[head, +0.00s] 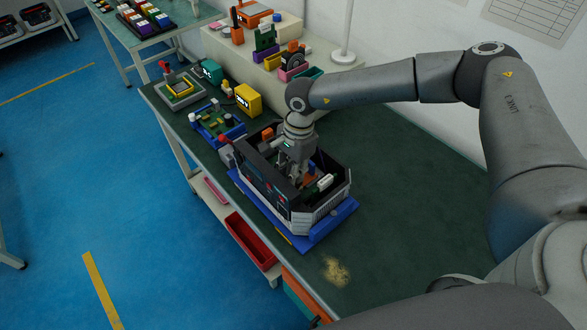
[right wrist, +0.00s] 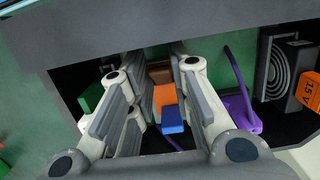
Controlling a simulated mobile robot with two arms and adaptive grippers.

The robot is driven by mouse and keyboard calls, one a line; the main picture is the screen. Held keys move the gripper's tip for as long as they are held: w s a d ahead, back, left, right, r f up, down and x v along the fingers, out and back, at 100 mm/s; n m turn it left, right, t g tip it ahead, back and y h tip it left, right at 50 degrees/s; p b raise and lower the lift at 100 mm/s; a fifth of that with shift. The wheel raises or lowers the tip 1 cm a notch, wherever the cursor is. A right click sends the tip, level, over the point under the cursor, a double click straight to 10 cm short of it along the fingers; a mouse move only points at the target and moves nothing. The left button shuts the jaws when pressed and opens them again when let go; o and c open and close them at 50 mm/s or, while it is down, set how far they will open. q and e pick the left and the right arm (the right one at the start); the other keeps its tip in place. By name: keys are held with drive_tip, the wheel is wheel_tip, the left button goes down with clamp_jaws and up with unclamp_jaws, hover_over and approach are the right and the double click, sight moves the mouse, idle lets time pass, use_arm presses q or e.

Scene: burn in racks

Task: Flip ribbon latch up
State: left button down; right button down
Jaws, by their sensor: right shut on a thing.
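An open dark instrument case (head: 262,182) with grey vented sides sits on a blue mat (head: 330,222) on the green bench. My right gripper (head: 297,174) reaches down into the case from above. In the right wrist view, a brown, orange and blue piece (right wrist: 165,100), which I take for the ribbon latch, lies between the fingers of my right gripper (right wrist: 160,112). The gripper is shut on it, though the contact points are hard to see. A purple curved strip (right wrist: 238,85) rises beside the right finger. My left gripper is out of view.
A blue tray with parts (head: 217,124), a yellow box (head: 248,99) and a teal box (head: 208,71) stand behind the case. In the wrist view, a dark round grille (right wrist: 283,70) and an orange block (right wrist: 306,92) are at right. The bench's right side is mostly clear.

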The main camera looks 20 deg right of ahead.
drive_tip(key=shift+a+h, duration=0.25)
drive_tip(key=shift+h, duration=0.35)
drive_tip(key=c, duration=1.3)
unclamp_jaws()
drive_tip(key=r, duration=1.2)
drive_tip(key=shift+d, duration=0.25)
